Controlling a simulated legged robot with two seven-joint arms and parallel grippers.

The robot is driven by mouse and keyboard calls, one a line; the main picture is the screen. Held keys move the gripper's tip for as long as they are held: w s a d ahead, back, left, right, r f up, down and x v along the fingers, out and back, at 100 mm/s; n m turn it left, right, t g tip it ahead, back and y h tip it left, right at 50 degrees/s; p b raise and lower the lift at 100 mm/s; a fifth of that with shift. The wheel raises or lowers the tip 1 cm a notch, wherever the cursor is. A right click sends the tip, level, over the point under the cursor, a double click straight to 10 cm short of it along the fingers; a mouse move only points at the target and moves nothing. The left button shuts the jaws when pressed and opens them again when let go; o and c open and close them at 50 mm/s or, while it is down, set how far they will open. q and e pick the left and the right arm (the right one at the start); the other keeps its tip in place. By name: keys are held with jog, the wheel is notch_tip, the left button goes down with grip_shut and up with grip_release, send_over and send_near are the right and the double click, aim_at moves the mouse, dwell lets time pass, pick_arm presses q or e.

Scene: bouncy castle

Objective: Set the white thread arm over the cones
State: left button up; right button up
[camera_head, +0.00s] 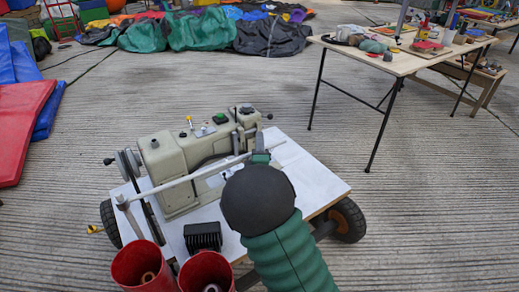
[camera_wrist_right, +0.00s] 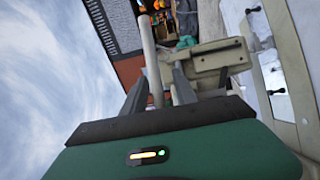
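The white thread arm (camera_head: 185,181) is a long thin rod running from a post at the left of the sewing machine (camera_head: 180,160) up to the right, in front of the machine. My right gripper (camera_head: 260,148) is at the rod's right part, with its fingers around it. In the wrist view the rod (camera_wrist_right: 148,50) passes between the two fingers (camera_wrist_right: 160,85), with a gap visible beside it, so the gripper looks open. The cones (camera_head: 147,277) sit low in two red cups (camera_head: 140,262) at the front left. My left gripper is out of view.
The machine stands on a white-topped cart (camera_head: 315,178) with black wheels (camera_head: 347,220). A black finned block (camera_head: 203,237) lies near its front edge. A table (camera_head: 390,62) with tools stands at the back right. Bare concrete surrounds the cart.

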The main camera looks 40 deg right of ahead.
jog(key=shift+d, duration=0.2)
jog(key=c, duration=0.7)
grip_shut()
jog(key=shift+a+f, duration=0.15)
jog(key=shift+f, duration=0.1)
dwell(0.4)
